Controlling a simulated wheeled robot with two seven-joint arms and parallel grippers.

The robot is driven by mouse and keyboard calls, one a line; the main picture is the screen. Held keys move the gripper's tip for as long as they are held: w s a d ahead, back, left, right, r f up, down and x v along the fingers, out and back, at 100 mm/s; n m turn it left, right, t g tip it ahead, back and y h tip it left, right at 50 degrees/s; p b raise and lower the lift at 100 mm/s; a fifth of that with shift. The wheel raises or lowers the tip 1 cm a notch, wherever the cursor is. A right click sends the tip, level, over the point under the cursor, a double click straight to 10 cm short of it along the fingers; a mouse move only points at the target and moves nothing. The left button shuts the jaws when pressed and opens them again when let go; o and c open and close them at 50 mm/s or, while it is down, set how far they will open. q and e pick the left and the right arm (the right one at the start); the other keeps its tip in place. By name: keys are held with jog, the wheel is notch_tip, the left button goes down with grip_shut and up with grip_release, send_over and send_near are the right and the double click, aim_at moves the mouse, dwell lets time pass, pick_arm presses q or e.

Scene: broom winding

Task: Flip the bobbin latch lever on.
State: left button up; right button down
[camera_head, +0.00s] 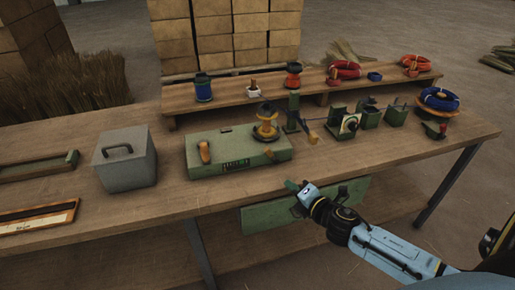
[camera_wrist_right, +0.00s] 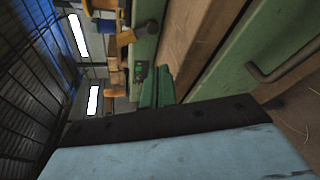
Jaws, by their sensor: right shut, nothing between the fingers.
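A small orange lever (camera_head: 270,153) shows at the foot of the bobbin, and a larger orange handle (camera_head: 204,150) stands at the machine's left. I cannot tell for sure which is the latch lever. My right gripper (camera_head: 291,185) is shut and empty, in front of the bench edge, below and apart from the machine. My left gripper is out of view.
A grey lidded box (camera_head: 125,160) stands left of the machine. Green clamp units (camera_head: 341,124) and a blue coil (camera_head: 439,98) stand to the right. A raised shelf (camera_head: 235,98) holds spools behind. A green drawer front (camera_head: 265,214) with a handle (camera_wrist_right: 290,58) hangs below the bench edge.

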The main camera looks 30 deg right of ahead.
aim_at(269, 152)
jog(key=shift+n+t+y, duration=0.3)
jog(key=shift+n+t, duration=0.2)
jog(key=shift+n, duration=0.4)
jog(key=w+r, duration=0.1)
jog(key=w, duration=0.2)
jog(key=w+a, duration=0.1)
jog(key=w, duration=0.2)
jog(key=w+r, duration=0.1)
jog(key=w, duration=0.3)
jog(key=shift+w+a+r+b, duration=0.1)
jog(key=shift+a+r+b, duration=0.2)
jog(key=shift+a+r, duration=0.1)
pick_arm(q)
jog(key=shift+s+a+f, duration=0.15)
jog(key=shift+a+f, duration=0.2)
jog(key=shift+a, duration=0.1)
pick_arm(e)
jog(key=shift+w+f, duration=0.1)
jog(key=shift+w, duration=0.45)
pick_arm(q)
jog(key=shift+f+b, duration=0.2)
jog(key=shift+b, duration=0.1)
